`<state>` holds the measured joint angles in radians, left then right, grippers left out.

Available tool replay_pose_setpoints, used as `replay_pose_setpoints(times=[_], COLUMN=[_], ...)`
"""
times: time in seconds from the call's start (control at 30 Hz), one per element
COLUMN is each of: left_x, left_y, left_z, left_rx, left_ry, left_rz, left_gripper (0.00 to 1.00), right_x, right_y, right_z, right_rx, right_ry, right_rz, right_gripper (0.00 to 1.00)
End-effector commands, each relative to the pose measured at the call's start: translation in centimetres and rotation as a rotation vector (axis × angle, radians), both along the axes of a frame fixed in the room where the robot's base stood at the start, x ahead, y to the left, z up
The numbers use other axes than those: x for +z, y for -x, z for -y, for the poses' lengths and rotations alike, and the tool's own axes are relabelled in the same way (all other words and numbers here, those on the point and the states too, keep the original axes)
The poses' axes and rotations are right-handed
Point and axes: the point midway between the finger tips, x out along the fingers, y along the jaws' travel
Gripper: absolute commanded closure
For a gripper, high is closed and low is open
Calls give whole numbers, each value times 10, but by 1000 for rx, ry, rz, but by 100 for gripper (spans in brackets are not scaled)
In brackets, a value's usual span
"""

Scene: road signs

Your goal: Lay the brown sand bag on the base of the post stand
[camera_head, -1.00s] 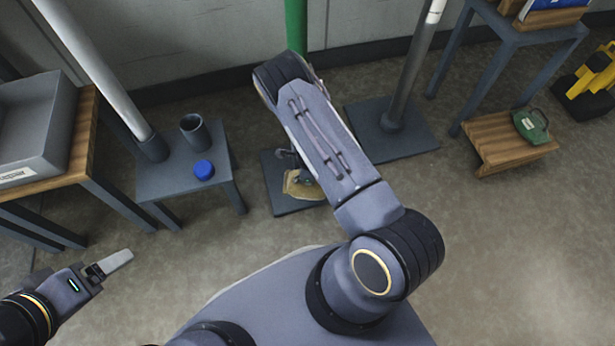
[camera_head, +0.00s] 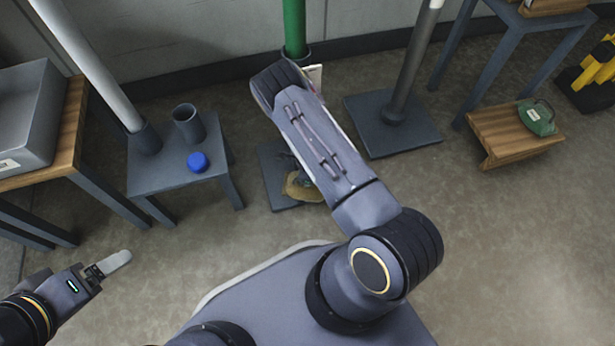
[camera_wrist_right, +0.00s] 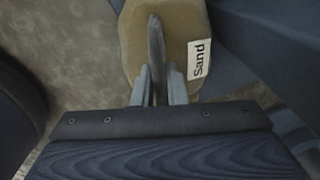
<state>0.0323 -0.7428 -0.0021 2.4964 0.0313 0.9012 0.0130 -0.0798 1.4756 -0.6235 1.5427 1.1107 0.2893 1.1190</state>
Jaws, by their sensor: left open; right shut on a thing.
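The brown sand bag (camera_head: 299,188) shows in the head view below my right forearm, over the dark square base (camera_head: 272,177) of the green post stand (camera_head: 295,28). My forearm hides part of the bag and base, so I cannot tell whether they touch. In the right wrist view, the bag (camera_wrist_right: 200,20) has a white "Sand" label, and my right gripper (camera_wrist_right: 157,85) is shut on its dark upright grip. My left gripper (camera_head: 108,268) is open and empty, low at the left, away from the bag.
A small table (camera_head: 165,178) at left holds a grey cup (camera_head: 188,125), a blue cap (camera_head: 198,161) and a white post. A grey post with a square base (camera_head: 410,135) stands to the right. Front floor is clear.

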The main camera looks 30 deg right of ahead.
Motion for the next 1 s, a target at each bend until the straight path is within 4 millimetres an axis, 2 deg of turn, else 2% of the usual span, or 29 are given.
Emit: replay_pose_setpoints(times=[0.13, 1.0], left_x=[-5, -11], left_y=[0, 0], left_z=[0, 0], left_rx=[0, 0], left_ry=[0, 0], left_rz=[0, 0], left_gripper=[20, 20], right_x=[-6, -13], right_y=[-1, -1], right_z=[1, 1], right_rx=[0, 0], right_ry=[1, 1], right_rz=[3, 3], right_gripper=[100, 100])
